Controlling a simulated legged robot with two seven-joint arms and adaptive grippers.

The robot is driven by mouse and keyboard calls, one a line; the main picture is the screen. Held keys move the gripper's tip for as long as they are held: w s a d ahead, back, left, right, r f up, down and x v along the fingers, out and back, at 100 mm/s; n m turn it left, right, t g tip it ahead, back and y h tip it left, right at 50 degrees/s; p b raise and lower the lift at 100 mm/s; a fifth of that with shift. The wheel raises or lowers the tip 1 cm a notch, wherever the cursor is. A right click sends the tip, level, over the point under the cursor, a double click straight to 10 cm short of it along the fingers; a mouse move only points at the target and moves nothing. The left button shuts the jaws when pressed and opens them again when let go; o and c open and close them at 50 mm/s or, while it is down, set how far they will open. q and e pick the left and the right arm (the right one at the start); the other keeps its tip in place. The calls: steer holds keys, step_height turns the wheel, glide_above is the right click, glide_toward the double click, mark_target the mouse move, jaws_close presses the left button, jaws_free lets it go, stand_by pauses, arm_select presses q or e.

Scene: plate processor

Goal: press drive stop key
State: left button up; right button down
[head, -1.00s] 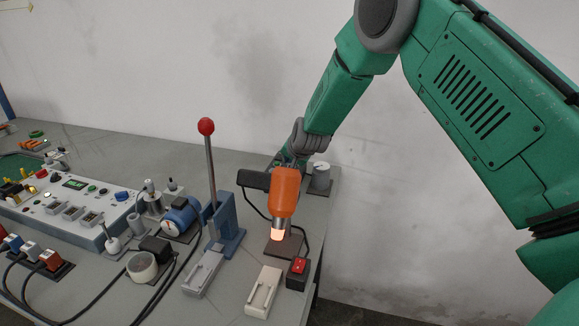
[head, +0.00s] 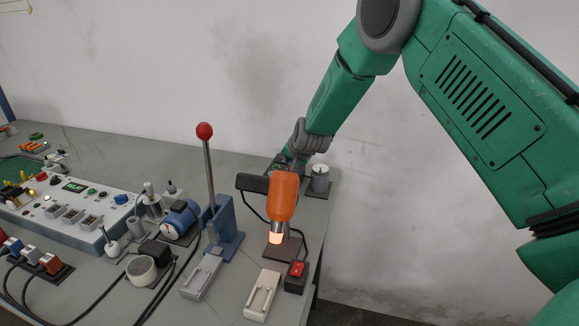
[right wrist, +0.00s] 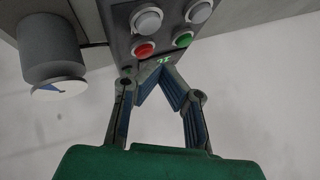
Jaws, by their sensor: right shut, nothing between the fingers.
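My right gripper (right wrist: 160,70) is shut and empty, its fingertips together at the near edge of a grey key box (right wrist: 160,20) in the right wrist view. The box carries a red key (right wrist: 145,50), a green key (right wrist: 183,40) and two white keys (right wrist: 147,20) (right wrist: 199,11). The fingertips are just below the red and green keys; I cannot tell whether they touch the box. No label naming the stop key can be read. In the head view my right gripper (head: 287,160) is behind an orange tool, which hides much of it and the box.
The orange tool (head: 283,197) has a glowing tip and stands over a brown plate (head: 285,247). A grey cylinder (head: 319,180) stands right of the gripper, near the table's edge.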

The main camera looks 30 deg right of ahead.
mark_target(290, 167)
steer(key=shift+d+r, duration=0.15)
step_height(290, 167, up, 5)
steer(key=p, duration=0.4)
steer(key=shift+r, duration=0.1)
stand_by(0.4)
stand_by(0.5)
